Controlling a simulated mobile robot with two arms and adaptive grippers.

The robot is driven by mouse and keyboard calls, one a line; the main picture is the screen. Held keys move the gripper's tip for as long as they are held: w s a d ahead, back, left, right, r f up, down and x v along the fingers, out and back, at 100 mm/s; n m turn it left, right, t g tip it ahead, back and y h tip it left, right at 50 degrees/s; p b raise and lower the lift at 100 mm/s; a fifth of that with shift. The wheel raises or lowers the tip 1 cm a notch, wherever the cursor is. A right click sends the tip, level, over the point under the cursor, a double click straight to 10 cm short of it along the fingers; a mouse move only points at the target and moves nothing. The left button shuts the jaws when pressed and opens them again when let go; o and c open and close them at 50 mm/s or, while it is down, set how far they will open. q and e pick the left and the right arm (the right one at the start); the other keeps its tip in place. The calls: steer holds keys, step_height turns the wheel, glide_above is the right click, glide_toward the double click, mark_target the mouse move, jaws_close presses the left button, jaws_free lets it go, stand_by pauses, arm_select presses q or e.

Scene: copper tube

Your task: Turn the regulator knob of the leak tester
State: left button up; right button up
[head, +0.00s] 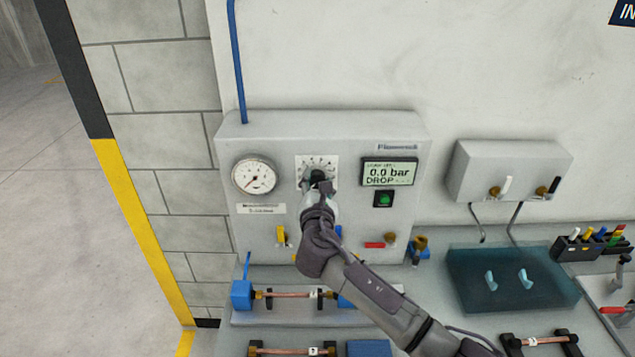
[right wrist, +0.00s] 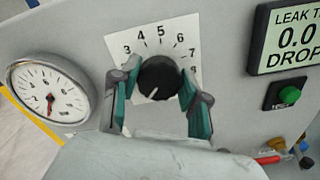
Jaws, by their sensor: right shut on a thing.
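The leak tester (head: 400,125) is a grey box against the wall. Its black regulator knob (right wrist: 159,78) sits on a white plate with a number scale. The knob's white mark points down and slightly left in the right wrist view. My right gripper (head: 318,186) is shut on the knob, with one finger at each side. In the head view the gripper hides much of the knob (head: 317,174). The display (head: 389,172) reads 0.0 bar, with DROP below. My left gripper is not in view.
A green button (head: 384,199) is under the display. A yellow lever (head: 282,235) and a red lever (head: 375,245) are low on the tester. Copper tubes in blue holders (head: 241,295) lie below. A teal tray (head: 470,290) is at right.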

steer(key=o, duration=1.1)
steer(key=shift+o, duration=0.2)
steer(key=s, duration=1.2)
steer(key=shift+f, duration=0.1)
